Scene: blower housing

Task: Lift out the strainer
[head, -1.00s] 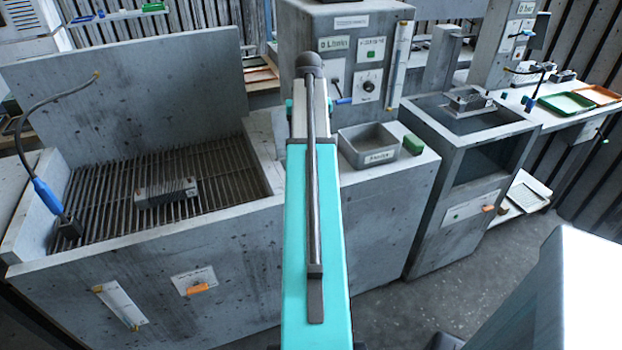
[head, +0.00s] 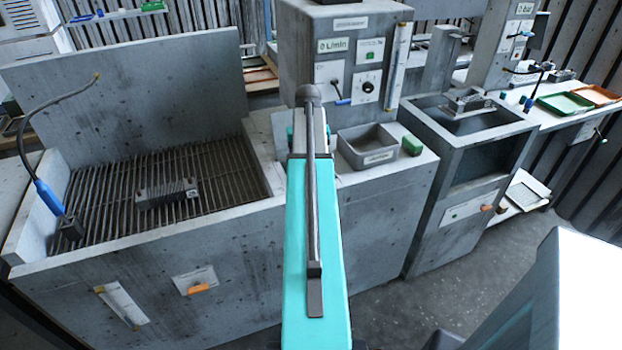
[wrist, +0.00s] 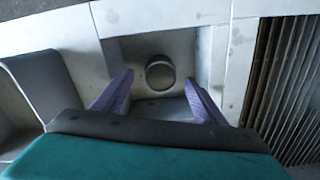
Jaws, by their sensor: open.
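In the wrist view a square recess (wrist: 122,52) is set in the grey counter, with a round, dark-rimmed grey knob-like piece (wrist: 160,72) in it. It may be the strainer or its handle; I cannot tell for sure. My gripper (wrist: 158,84) is open, its two purple fingers pointing toward the recess. The round piece shows between the fingertips, with a gap on either side and nothing held. The height of the fingers over it is not clear. In the head view my own arm hides the recess and the gripper.
A slatted grate (head: 232,173) with a finned metal block (head: 167,193) lies left of my arm. A grey bin (head: 367,150) and a green block (head: 412,145) are on the right. A grey cabinet with gauges (head: 330,75) rises behind.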

